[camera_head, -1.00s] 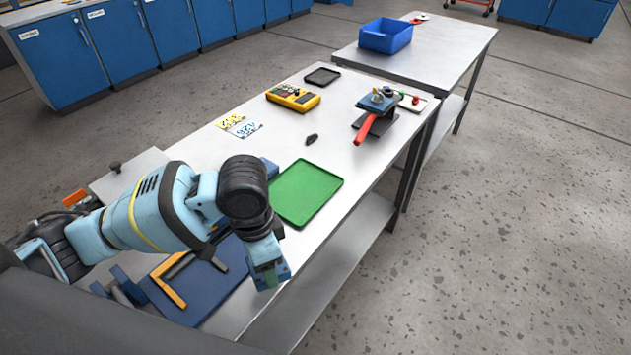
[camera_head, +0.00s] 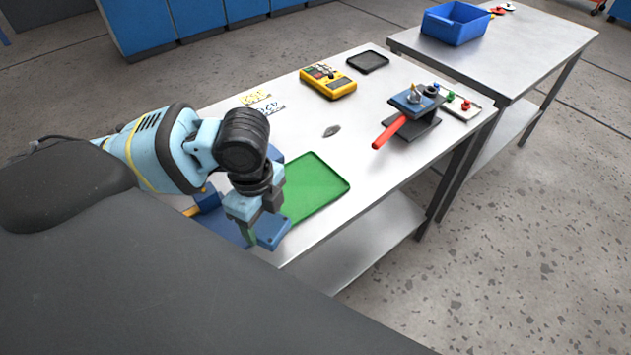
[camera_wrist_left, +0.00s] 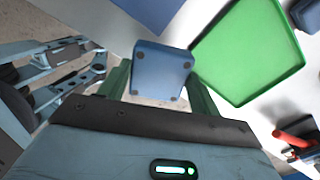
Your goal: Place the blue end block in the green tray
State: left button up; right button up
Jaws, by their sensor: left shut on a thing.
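The blue end block (camera_wrist_left: 162,70) sits between the two green fingers of my left gripper (camera_wrist_left: 158,88) in the left wrist view. The gripper is shut on it. In the head view my left gripper (camera_head: 256,236) hangs at the near edge of the table, with the blue block (camera_head: 274,231) at its fingertips. The empty green tray (camera_head: 314,186) lies flat on the table just beyond and to the right of the gripper. The tray also shows in the left wrist view (camera_wrist_left: 255,52), to the right of the block and apart from it.
A valve with a red handle (camera_head: 390,132) stands to the right of the tray. A yellow meter (camera_head: 328,81), a black tray (camera_head: 368,61), number cards and a small dark part lie farther back. A blue bin (camera_head: 455,24) stands on the second table.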

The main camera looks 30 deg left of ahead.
pick_arm(q)
jog(key=shift+w, duration=0.15)
pick_arm(e)
jog(key=shift+w+d, duration=0.15)
jog(key=shift+w, duration=0.05)
pick_arm(q)
jog(key=shift+w+a, duration=0.15)
jog(key=shift+w, duration=0.25)
jog(key=w, duration=0.4)
jog(key=w+a+f, duration=0.1)
jog(key=w, duration=0.3)
jog(key=w+a+b, duration=0.1)
jog(key=w, duration=0.4)
jog(key=shift+a+f, duration=0.1)
jog(key=shift+f, duration=0.05)
jog(key=shift+w+a, duration=0.1)
jog(key=shift+w, duration=0.65)
jog(key=shift+w+a+f, duration=0.1)
jog(key=shift+w+f, duration=0.05)
jog(key=shift+w, duration=0.1)
jog(key=shift+f, duration=1.6)
pick_arm(e)
jog(key=shift+s+f, duration=0.7)
jog(key=shift+f, duration=0.25)
pick_arm(q)
jog(key=shift+f, duration=0.1)
